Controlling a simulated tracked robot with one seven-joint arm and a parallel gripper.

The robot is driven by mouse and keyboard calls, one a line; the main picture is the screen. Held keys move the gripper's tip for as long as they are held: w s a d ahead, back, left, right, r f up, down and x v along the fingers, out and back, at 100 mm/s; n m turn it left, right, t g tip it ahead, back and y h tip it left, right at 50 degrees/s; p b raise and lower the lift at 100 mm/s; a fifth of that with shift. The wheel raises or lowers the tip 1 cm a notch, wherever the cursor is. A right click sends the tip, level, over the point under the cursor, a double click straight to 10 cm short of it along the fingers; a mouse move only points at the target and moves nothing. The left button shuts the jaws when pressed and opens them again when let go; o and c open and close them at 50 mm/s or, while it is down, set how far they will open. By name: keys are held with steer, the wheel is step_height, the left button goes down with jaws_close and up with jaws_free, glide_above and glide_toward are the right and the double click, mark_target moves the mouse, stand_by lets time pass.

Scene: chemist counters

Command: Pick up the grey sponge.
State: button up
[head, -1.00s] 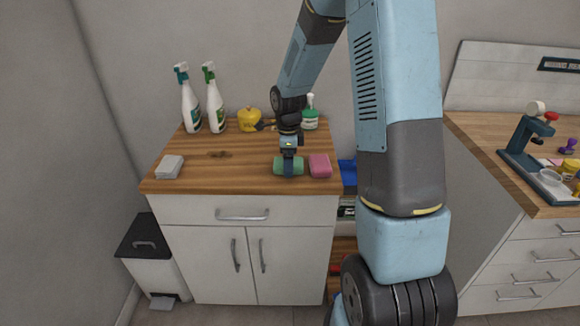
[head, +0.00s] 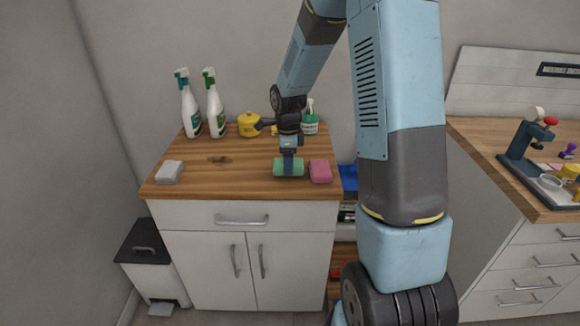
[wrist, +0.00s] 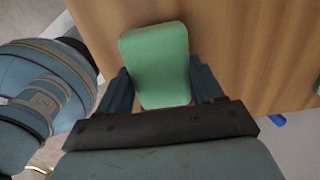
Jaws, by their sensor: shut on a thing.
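The grey sponge (head: 169,172) lies flat near the front left corner of the wooden counter top (head: 225,180), apart from my gripper. My gripper (head: 289,165) is well to the right of it, shut on a green sponge (head: 279,168). In the wrist view, the green sponge (wrist: 155,55) sits between the two fingers of my gripper (wrist: 161,80). A pink sponge (head: 320,171) lies just to the right of the green one. The grey sponge does not show in the wrist view.
Two white spray bottles (head: 190,108) (head: 214,108), a yellow container (head: 249,124) and a green-and-white bottle (head: 309,123) stand at the back. The counter between the grey and green sponges is clear. A second counter (head: 490,165) with a microscope stands right.

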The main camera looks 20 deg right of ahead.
steer(key=s+a+r, duration=0.1)
steer(key=s+r, duration=1)
steer(key=s, duration=0.3)
steer(key=shift+a+r, duration=0.15)
steer(key=shift+a, duration=0.15)
steer(key=o, duration=0.5)
steer(key=shift+c, duration=0.2)
steer(key=c, duration=0.3)
steer(key=shift+w, duration=0.1)
